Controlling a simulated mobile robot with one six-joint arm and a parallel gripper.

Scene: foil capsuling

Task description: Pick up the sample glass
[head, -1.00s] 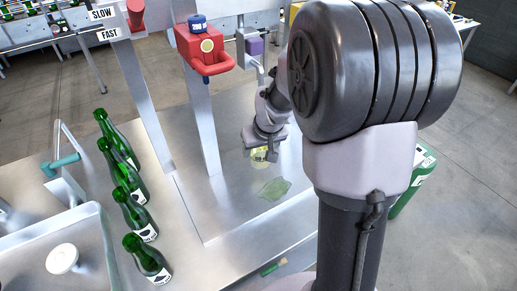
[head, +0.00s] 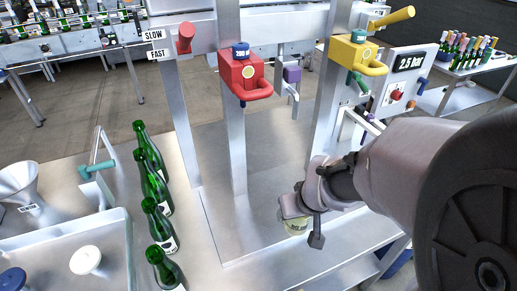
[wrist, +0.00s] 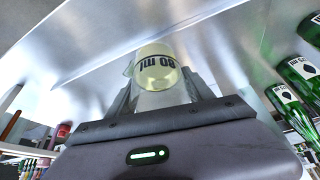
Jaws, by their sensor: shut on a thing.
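The sample glass is a small clear cup with a pale yellowish tint and a dark "ml" marking. In the wrist view the glass (wrist: 158,68) sits between the two fingers of my gripper (wrist: 160,98), which are shut on it. In the head view the glass (head: 296,227) shows partly below my gripper (head: 303,222), over the steel worktop right of the centre post. My gripper hides part of the glass there. I cannot tell how far the glass is above the surface.
Posts carry a red unit (head: 246,76) and a yellow unit (head: 356,62). A pressure panel (head: 408,72) stands at right. The worktop between posts is clear.

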